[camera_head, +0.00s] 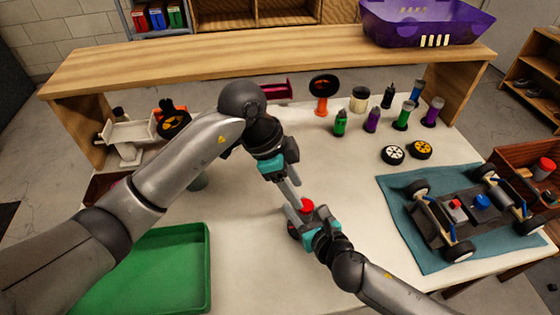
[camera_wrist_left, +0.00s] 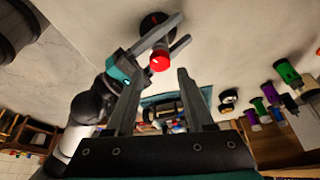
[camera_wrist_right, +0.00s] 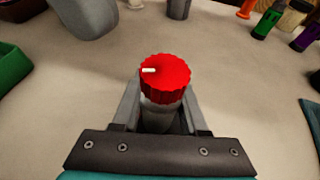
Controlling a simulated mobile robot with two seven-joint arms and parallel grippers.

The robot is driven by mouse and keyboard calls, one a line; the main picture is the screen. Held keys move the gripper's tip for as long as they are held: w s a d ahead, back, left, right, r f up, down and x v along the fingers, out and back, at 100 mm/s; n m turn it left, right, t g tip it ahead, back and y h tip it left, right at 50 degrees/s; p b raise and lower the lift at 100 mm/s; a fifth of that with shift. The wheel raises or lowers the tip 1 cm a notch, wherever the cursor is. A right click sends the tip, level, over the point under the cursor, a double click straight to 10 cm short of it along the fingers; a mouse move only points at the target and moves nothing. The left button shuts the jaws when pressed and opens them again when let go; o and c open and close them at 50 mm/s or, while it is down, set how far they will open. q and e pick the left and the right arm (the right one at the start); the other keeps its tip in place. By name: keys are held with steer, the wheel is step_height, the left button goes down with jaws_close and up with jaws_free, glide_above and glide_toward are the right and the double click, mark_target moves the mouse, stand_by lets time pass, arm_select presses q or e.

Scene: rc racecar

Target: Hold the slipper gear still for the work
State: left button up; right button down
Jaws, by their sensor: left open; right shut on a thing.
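The slipper gear appears to be the red ridged piece (camera_head: 306,205) with a white mark, on a grey cylindrical body, near the middle of the table. It also shows in the left wrist view (camera_wrist_left: 160,62) and the right wrist view (camera_wrist_right: 165,76). My right gripper (camera_wrist_right: 160,112) is shut on the grey body just below the red top. A dark round part (camera_wrist_left: 154,24) shows beyond it in the left wrist view. My left gripper (camera_wrist_left: 160,78) is open and empty, its fingers pointing toward the red top from the far left side, apart from it.
A green tray (camera_head: 200,270) lies front left. A car chassis (camera_head: 470,208) rests on a teal mat (camera_head: 405,222) at right. Two wheels (camera_head: 393,154) and several coloured bottles stand back right. A white stand (camera_head: 130,135) is back left. The table around the gear is mostly clear.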

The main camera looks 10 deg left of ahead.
arm_select(q)
steer(key=v, duration=0.7)
steer(key=shift+r+m, duration=0.2)
steer(key=shift+m, duration=0.1)
steer(key=m+y, duration=0.5)
steer(key=m, duration=2.1)
glide_above(305, 206)
step_height(305, 206, down, 11)
steer(key=shift+f, duration=0.15)
steer(key=shift+c, duration=0.4)
